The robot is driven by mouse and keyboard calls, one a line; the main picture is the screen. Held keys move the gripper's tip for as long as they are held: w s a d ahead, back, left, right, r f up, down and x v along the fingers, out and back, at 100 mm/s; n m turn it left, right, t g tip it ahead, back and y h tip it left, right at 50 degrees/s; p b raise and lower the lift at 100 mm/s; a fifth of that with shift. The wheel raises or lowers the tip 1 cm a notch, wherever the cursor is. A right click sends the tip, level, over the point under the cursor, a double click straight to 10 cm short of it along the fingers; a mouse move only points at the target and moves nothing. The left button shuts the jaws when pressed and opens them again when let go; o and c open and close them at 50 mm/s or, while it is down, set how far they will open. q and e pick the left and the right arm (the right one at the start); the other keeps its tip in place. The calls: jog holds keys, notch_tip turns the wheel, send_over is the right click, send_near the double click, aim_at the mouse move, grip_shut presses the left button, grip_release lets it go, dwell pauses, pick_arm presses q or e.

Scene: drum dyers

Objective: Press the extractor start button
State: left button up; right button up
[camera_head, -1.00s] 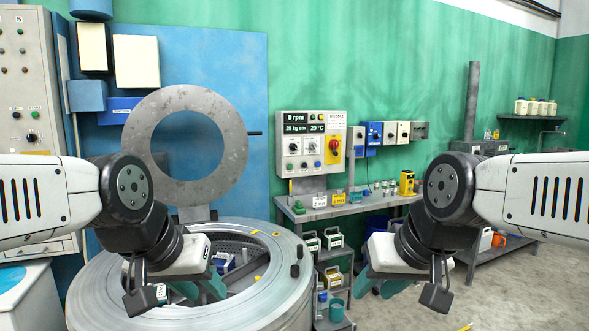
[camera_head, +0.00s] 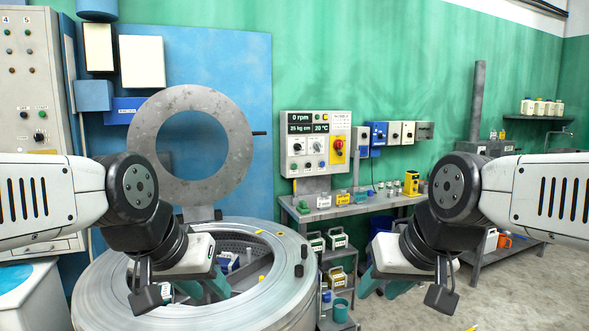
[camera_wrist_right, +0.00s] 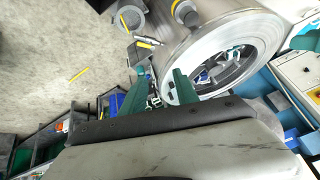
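The extractor is a large round metal drum (camera_head: 100,284) at the lower left, with its ring-shaped lid (camera_head: 236,135) raised open. A grey control panel (camera_head: 296,168) on the back wall reads 0 rpm and carries small buttons, knobs and a red knob (camera_head: 338,143) on yellow. I cannot read which button is start. My left gripper (camera_head: 204,288) appears open, over the drum's opening. My right gripper (camera_head: 382,284) is open and empty, right of the drum and well short of the panel. Its parted teal fingers show in the right wrist view (camera_wrist_right: 158,92), beside the drum rim.
A metal bench (camera_head: 375,208) with jars and small boxes stands below the panel. Small shelves (camera_head: 338,262) with coloured containers stand right of the drum. A tall grey cabinet (camera_head: 28,110) with buttons is at far left. The floor (camera_head: 500,290) at right is mostly clear.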

grip_shut()
dwell(1.5)
